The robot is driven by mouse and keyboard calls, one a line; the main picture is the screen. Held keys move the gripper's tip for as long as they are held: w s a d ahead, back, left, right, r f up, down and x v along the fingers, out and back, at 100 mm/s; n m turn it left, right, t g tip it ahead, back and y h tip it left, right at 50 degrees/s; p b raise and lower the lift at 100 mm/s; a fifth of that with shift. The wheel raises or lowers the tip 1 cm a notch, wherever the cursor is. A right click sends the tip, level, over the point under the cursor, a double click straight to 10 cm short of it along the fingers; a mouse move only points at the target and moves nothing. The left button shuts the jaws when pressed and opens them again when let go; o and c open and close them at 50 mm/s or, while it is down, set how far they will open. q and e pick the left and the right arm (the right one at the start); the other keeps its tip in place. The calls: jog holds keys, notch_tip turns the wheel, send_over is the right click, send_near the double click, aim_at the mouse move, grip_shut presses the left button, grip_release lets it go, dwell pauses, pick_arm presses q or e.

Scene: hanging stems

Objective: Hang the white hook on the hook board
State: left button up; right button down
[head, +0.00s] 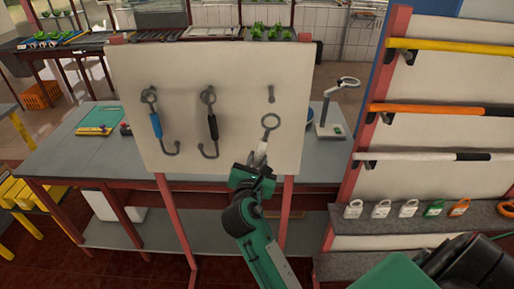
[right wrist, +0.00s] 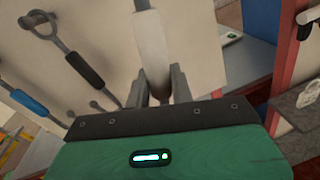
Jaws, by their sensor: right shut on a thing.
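The pale hook board (head: 235,75) stands upright in front of a grey table. A blue-handled hook (head: 156,124) and a black-handled hook (head: 213,127) hang on it at left and middle. A bare peg (head: 271,93) sticks out at its right. My right gripper (head: 257,167) is shut on the white hook (head: 261,151), whose ring points up, just below the bare peg and apart from it. In the right wrist view the white handle (right wrist: 150,45) rises from between the fingers (right wrist: 160,88); its lower end is hidden. My left gripper is out of view.
A rack (head: 430,95) with yellow, orange and white bars stands at right, above a grey shelf (head: 340,212) with several padlock-shaped tags. The table (head: 75,155) behind the board holds a green mat and a white lamp-like stand (head: 333,110).

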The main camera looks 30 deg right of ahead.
jog(key=shift+w+r, duration=0.15)
jog(key=shift+w, duration=0.1)
jog(key=shift+w+d, duration=0.15)
jog(key=shift+d, duration=0.05)
pick_arm(q)
jog(key=b, duration=0.1)
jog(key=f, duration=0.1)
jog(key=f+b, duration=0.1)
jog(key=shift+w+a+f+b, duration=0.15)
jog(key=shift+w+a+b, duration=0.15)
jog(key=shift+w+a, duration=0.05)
pick_arm(e)
jog(key=x, duration=0.5)
jog(key=shift+w+r, duration=0.1)
jog(key=shift+w, duration=0.5)
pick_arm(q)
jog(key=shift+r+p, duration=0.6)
pick_arm(e)
jog(key=shift+d+r, duration=0.1)
jog(key=shift+d, duration=0.1)
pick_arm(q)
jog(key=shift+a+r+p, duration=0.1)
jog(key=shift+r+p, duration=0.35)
pick_arm(e)
jog(key=shift+x, duration=0.8)
